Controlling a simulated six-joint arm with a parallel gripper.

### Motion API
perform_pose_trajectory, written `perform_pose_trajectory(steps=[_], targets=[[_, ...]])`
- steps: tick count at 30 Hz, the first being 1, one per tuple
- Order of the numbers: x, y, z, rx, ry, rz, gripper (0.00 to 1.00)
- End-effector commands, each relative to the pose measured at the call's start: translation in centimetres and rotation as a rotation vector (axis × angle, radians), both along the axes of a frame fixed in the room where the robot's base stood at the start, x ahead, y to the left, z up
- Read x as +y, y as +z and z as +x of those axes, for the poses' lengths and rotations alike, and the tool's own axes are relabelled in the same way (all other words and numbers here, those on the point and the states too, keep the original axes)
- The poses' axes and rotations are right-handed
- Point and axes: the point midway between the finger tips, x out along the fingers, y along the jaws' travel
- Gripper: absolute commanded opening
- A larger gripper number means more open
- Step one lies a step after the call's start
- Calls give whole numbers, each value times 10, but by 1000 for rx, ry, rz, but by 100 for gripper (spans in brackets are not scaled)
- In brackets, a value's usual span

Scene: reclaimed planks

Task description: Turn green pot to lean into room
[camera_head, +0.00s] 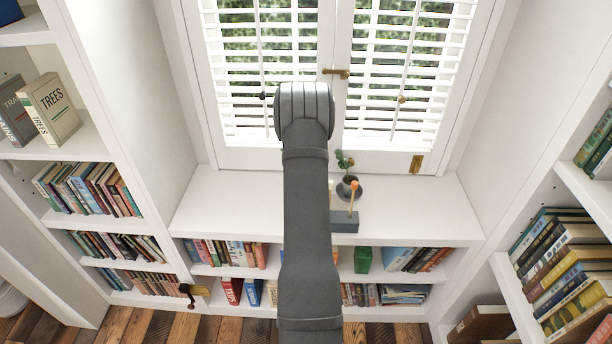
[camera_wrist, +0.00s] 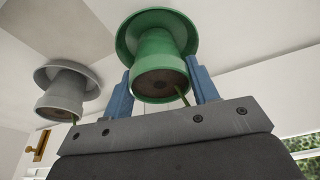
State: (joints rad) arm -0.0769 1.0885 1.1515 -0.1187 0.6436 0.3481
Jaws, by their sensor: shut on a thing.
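The green pot (camera_wrist: 155,68) stands on a green saucer (camera_wrist: 125,40) in the wrist view, with dark soil and a thin green stem (camera_wrist: 183,97) toward the lower right. My gripper (camera_wrist: 160,82) has one blue finger on each side of the pot and is shut on it. In the head view my gripper (camera_head: 342,190) shows partly at the right of my arm, over the white window sill (camera_head: 430,205). My arm hides the green pot there, so I cannot tell which way its plant leans in the room.
A grey pot (camera_head: 349,191) with a leafy plant stands close by on the sill; it also shows in the wrist view (camera_wrist: 68,88). Shuttered windows (camera_head: 405,70) rise behind. Bookshelves (camera_head: 90,190) flank the sill, with more books below. The sill's left and right ends are clear.

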Motion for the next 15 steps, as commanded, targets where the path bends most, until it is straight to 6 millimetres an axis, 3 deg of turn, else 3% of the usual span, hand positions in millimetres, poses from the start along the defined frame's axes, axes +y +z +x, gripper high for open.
perform_pose_trajectory(steps=[7, 8, 9, 11, 15], targets=[[0, 0, 0, -1, 0, 0, 22], [0, 0, 1, -2, 0, 0, 60], [0, 0, 1, -2, 0, 0, 68], [0, 0, 0, -1, 0, 0, 79], [0, 0, 0, -1, 0, 0, 79]])
